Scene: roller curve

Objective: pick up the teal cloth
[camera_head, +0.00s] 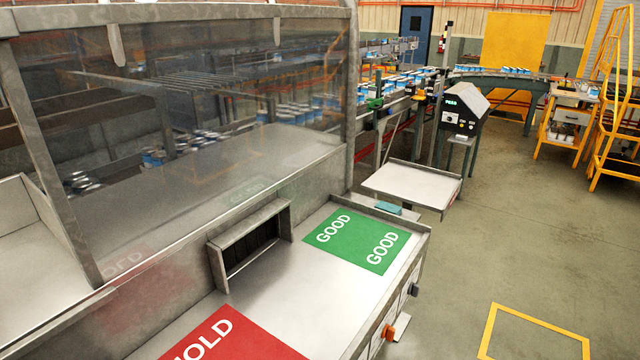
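A small folded teal cloth (388,208) lies at the far right end of the metal bench, just beyond the green GOOD mat (357,240) and near the bench's end rim. It looks flat and small from here. My gripper is not in view, and nothing is seen touching the cloth.
The bench (290,278) has raised rims, a slot box (250,243) and a red HOLD mat (235,340). A clear guard panel (210,120) stands behind it. A white-topped side tray (412,185) and control box (464,108) lie beyond. Open floor (500,250) is at right.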

